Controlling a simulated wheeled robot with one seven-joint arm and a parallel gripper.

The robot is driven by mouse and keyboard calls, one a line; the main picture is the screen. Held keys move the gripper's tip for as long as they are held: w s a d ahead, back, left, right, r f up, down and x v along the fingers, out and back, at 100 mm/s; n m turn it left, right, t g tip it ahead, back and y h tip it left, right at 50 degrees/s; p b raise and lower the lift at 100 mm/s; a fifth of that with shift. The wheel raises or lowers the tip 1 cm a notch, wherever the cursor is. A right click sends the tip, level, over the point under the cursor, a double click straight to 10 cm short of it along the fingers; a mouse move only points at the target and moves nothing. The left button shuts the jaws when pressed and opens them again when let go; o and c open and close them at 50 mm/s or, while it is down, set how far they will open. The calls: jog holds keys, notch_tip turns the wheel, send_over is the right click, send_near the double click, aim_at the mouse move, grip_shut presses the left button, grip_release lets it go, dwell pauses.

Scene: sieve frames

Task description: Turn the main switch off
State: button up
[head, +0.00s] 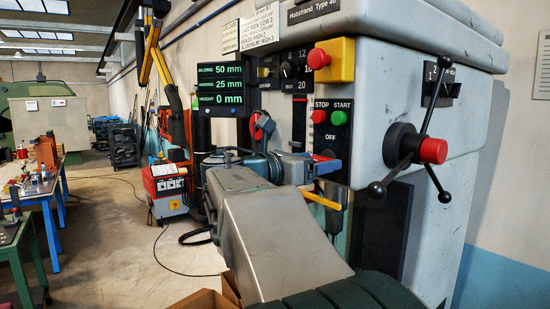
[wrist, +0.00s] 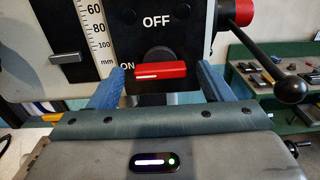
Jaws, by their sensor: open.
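The main switch (wrist: 161,71) is a red bar handle on a dark round knob, seen in the wrist view. The bar lies level, and its white mark is at the left end beside the ON label (wrist: 127,66). The OFF label (wrist: 156,21) is above the knob. My gripper (wrist: 159,76) is open, with one blue finger to the left of the bar and one to the right. I cannot tell whether either finger touches it. In the head view my gripper (head: 322,168) is at the machine's front panel, and my arm hides part of the panel.
Above the switch are the red STOP button (head: 319,116) and green START button (head: 338,118). A red emergency button on a yellow box (head: 335,60) is higher up. A three-armed lever (head: 427,150) sticks out to the right. A display (head: 220,85) stands left of the panel.

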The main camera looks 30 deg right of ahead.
jog(key=shift+d, duration=0.45)
jog(key=c, duration=1)
jog(key=shift+m+b, duration=6.4)
jog(key=shift+m, duration=2.5)
